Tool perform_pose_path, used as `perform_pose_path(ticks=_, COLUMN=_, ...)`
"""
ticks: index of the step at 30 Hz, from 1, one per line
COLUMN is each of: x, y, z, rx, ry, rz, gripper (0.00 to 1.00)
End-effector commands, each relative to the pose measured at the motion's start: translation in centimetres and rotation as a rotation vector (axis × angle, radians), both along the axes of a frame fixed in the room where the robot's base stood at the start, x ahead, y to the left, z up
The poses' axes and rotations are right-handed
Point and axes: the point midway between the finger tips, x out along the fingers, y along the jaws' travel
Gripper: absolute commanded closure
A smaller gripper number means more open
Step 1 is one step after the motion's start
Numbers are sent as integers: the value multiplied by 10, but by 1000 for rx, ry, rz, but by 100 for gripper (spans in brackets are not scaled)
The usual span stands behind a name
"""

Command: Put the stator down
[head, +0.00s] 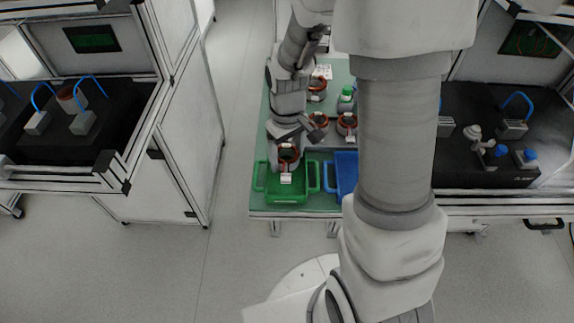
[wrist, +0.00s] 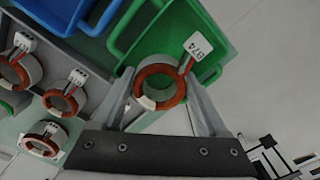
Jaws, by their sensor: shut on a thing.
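In the wrist view the green tray (wrist: 150,35) lies just beyond the stator. I cannot tell whether the stator touches the tray floor. The gripper (head: 290,138) is partly hidden by my wrist in the head view.
A blue tray (head: 346,170) stands right of the green one, partly hidden by my arm. Test stations (head: 70,120) flank the table.

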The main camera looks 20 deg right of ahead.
Motion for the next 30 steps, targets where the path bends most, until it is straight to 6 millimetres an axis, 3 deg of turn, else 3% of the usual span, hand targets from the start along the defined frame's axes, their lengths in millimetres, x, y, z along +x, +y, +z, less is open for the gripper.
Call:
perform_pose_path(ticks=9, x=0, y=0, z=-39, rx=-1, ry=2, rz=-1, gripper=100)
perform_pose_path(ticks=21, x=0, y=0, z=-44, rx=0, ry=0, rz=0, gripper=100)
perform_pose_path(ticks=22, x=0, y=0, z=-44, rx=0, ry=0, rz=0, gripper=22)
perform_pose_path(ticks=26, x=0, y=0, z=-43, rx=0, ry=0, rz=0, gripper=0)
perform_pose_path(ticks=30, x=0, y=0, z=-43, rx=0, ry=0, rz=0, gripper=0)
